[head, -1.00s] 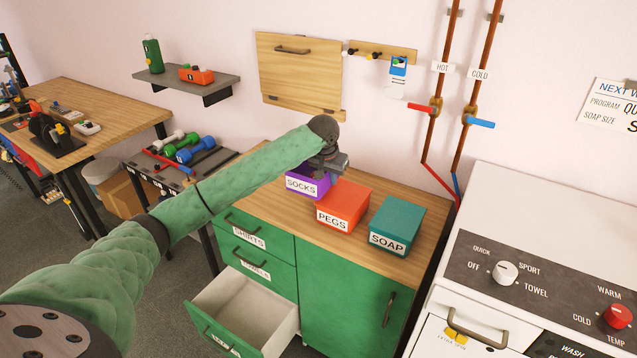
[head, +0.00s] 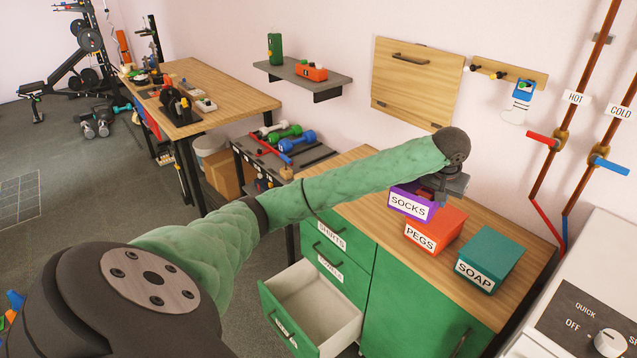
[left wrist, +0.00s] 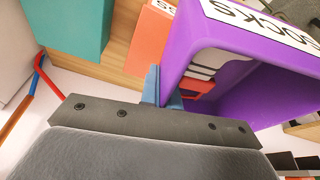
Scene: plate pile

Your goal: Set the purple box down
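The purple box (head: 408,202), labelled SOCKS, is at the wooden counter top (head: 352,207), at the far left end of the row of boxes. My left gripper (head: 447,186) is over its back right part. In the left wrist view, the blue-grey fingers (left wrist: 163,90) are closed on one wall of the purple box (left wrist: 187,40), at its edge. Its open inside shows there, with pale and red things in or behind it. Whether its base touches the counter is hidden. My right gripper is out of view.
The orange PEGS box (head: 437,228) is close on the right of the purple box, with the teal SOAP box (head: 493,256) beyond it. Bare counter lies to the left, partly behind my arm. An open drawer (head: 318,292) juts out below.

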